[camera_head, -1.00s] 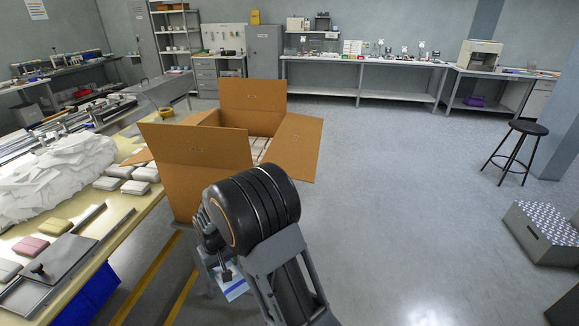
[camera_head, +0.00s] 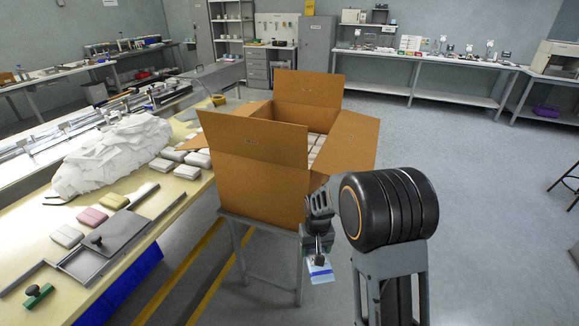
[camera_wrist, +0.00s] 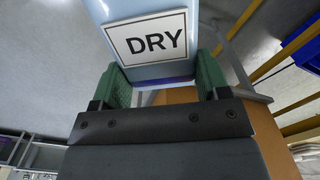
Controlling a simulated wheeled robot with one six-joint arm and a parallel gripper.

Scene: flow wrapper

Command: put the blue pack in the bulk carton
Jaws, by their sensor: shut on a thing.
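My gripper (camera_head: 318,256) is shut on the blue pack (camera_head: 320,271), which hangs below the jaws in the head view. In the wrist view the pack (camera_wrist: 150,68) is pale blue with a white label reading DRY, and it sits between the green finger pads (camera_wrist: 162,88). The bulk carton (camera_head: 255,170) is a brown cardboard box with its flaps open, standing on a grey stand. Light packs show inside it. My gripper and the pack are in front of the carton, at its near right side and below its rim, outside it.
The beige table (camera_head: 150,245) at the left carries a heap of white wrap (camera_head: 110,155), several white packs, a pink pack (camera_head: 92,216), a yellow-green pack (camera_head: 115,200) and a grey tool plate (camera_head: 105,245). A blue bin (camera_head: 120,290) is under it.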

